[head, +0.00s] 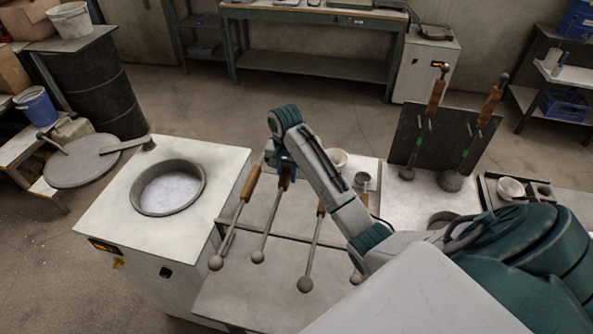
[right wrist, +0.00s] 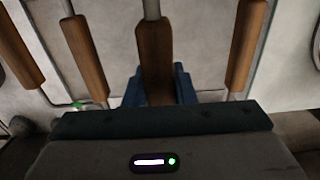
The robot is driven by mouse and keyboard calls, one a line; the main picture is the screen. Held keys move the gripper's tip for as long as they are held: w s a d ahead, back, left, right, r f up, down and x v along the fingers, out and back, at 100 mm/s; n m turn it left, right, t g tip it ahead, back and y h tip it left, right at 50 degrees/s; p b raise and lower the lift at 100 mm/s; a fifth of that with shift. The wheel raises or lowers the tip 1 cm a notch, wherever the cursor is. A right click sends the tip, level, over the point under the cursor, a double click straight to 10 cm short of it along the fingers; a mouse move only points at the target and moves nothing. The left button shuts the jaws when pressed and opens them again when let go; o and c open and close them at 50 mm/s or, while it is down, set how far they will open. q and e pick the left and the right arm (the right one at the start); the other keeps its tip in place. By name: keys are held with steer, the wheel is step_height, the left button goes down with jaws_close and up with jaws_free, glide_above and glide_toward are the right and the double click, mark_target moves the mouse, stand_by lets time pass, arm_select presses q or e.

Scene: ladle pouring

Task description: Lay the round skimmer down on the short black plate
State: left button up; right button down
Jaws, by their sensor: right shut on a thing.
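My right gripper (head: 285,163) is shut on the wooden handle of a long tool, second from left in a row on the grey table. In the right wrist view this brown handle (right wrist: 155,60) stands between the blue fingers (right wrist: 185,84). The tool's thin shaft (head: 268,225) runs down to a small rounded grey end (head: 258,257), at or close to the table top. I cannot tell whether this tool is the round skimmer. A black plate (head: 405,125) stands upright at the right, with two wooden-handled tools in front of it. My left gripper is out of view.
Similar tools lie close on both sides, with rounded ends at the left (head: 215,262) and right (head: 305,285). A white furnace (head: 110,215) with a round open pot (head: 168,188) stands left. My right arm hides part of the table.

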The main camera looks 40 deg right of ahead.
steer(key=shift+w+a+f, duration=0.2)
steer(key=shift+f, duration=0.35)
steer(key=shift+w+a+f, duration=0.15)
steer(key=shift+w+f, duration=0.05)
steer(key=shift+f, duration=0.3)
step_height(320, 180, down, 6)
steer(key=shift+d, duration=0.15)
steer(key=shift+s+f, duration=0.1)
steer(key=shift+f, duration=0.25)
stand_by(0.3)
steer(key=c, duration=1.1)
jaws_free()
steer(key=shift+s, duration=0.1)
